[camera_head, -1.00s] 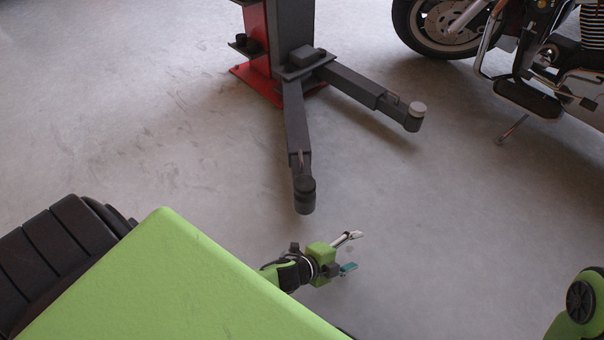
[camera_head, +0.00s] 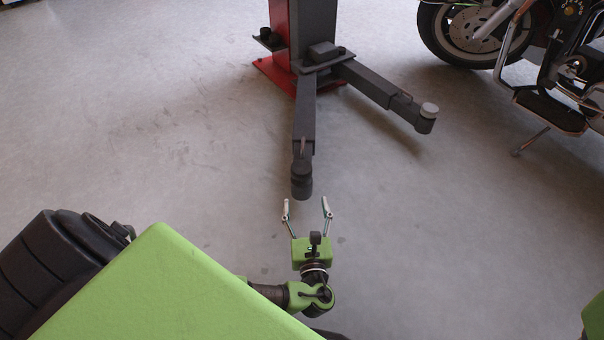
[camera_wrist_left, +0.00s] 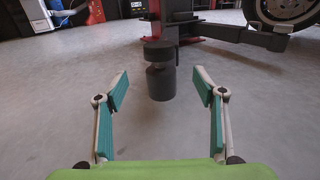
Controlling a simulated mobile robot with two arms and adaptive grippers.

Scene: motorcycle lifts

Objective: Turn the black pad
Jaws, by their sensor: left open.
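The black pad (camera_head: 301,169) is the round cap on the end of the lift's nearer arm (camera_head: 304,120). In the left wrist view the pad (camera_wrist_left: 159,52) sits on top of a dark cylinder (camera_wrist_left: 161,82), ahead and between the fingers. My left gripper (camera_head: 307,204) is open and empty, its fingers pointing at the arm's end from the near side. In the head view the fingertips lie just short of the pad. They do not appear to touch it. My right gripper is not in view.
The lift's post (camera_head: 303,30) has a red back and stands beyond the arm. A second lift arm (camera_head: 385,94) with a grey pad (camera_head: 429,110) reaches to the right. A motorcycle (camera_head: 545,75) stands at the upper right. The grey floor at left is clear.

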